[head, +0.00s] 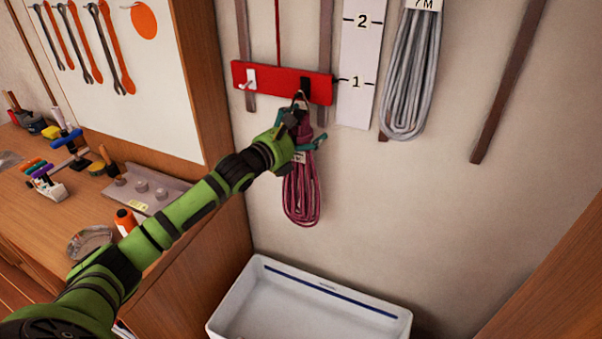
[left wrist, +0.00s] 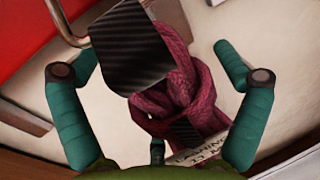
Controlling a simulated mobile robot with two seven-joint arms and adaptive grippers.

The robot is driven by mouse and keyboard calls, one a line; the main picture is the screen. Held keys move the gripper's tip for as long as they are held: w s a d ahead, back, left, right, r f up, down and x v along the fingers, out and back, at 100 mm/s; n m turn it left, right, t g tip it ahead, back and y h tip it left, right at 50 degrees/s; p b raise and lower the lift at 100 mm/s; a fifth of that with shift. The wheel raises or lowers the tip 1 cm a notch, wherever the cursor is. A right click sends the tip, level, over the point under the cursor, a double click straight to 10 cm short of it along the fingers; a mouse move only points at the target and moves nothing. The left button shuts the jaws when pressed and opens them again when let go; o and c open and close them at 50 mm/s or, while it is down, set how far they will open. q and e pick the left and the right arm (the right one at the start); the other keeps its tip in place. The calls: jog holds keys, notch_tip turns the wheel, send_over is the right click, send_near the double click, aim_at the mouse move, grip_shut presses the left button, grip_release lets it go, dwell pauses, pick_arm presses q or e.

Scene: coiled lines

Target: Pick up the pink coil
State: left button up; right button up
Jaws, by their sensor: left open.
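The pink coil (head: 301,196) hangs below the black hook (head: 305,84) on the red board (head: 268,78) on the wall. My left gripper (head: 305,142) is at the coil's upper part, in front of the wall. In the left wrist view my left gripper (left wrist: 160,90) is open, with one teal finger on each side of the coil (left wrist: 180,90). A dark woven-patterned piece (left wrist: 127,42) covers part of the coil there. A printed label (left wrist: 203,152) shows low on the coil. My right gripper is not in view.
A grey coil (head: 412,75) hangs to the right, past a numbered scale strip (head: 360,60). A white bin (head: 310,300) stands below. A workbench (head: 60,205) with tools and an orange spool (head: 126,221) is at the left. A white hook (head: 248,79) on the red board is empty.

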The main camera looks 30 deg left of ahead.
pick_arm(q)
jog(key=shift+w, duration=0.1)
jog(key=c, duration=1.7)
jog(key=shift+d+r, duration=0.1)
jog(key=shift+r, duration=0.1)
jog(key=shift+r, duration=0.1)
jog(key=shift+a+r+b, duration=0.2)
jog(key=shift+r+b, duration=0.35)
jog(key=shift+b, duration=0.05)
jog(key=shift+s+f, duration=0.15)
jog(key=shift+s, duration=0.5)
jog(key=s+d+b, duration=0.1)
jog(key=s+b, duration=0.5)
jog(key=s, duration=1)
jog(key=shift+s, duration=0.3)
